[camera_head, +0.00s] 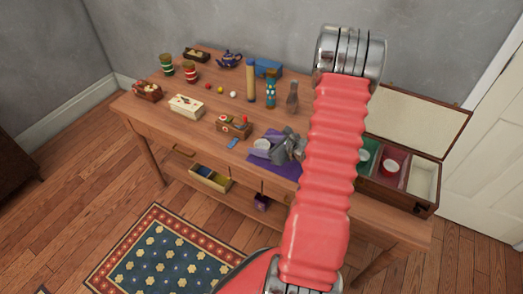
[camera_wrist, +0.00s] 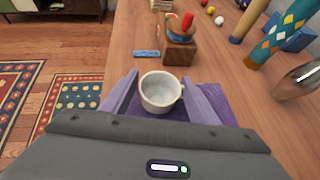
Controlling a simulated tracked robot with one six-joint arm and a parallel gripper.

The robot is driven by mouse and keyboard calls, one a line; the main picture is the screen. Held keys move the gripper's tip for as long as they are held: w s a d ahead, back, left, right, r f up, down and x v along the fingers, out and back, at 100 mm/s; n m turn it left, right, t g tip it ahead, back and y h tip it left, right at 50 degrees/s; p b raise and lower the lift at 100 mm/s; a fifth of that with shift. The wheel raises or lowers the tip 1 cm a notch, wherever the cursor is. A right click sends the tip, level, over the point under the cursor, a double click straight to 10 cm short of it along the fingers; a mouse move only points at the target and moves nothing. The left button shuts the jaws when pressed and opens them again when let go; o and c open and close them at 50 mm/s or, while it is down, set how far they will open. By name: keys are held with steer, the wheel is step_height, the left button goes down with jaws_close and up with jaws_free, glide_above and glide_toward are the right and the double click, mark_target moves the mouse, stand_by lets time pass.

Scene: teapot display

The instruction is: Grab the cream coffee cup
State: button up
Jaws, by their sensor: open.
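The cream coffee cup (camera_wrist: 160,92) stands upright in the wrist view, with its handle toward the right. It also shows in the head view (camera_head: 262,146), beside the grey metal wrist. A purple cloth (camera_wrist: 216,103) lies on the table under and around it. My gripper (camera_wrist: 158,85) is open, with one purple finger on the left of the cup and one on the right. The cup sits between the fingers. I cannot tell whether either finger touches it. My red arm hides part of the table's right side in the head view.
A wooden box with colourful pieces (camera_wrist: 180,46) stands just beyond the cup, with a small blue object (camera_wrist: 146,53) beside it. Tall cylinders and a metal shaker (camera_wrist: 298,82) stand to the right. An open compartmented case (camera_head: 398,178) is at the table's right end.

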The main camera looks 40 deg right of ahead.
steer(key=c, duration=0.8)
steer(key=shift+r, duration=0.1)
step_height(320, 180, up, 10)
stand_by(0.6)
stand_by(0.5)
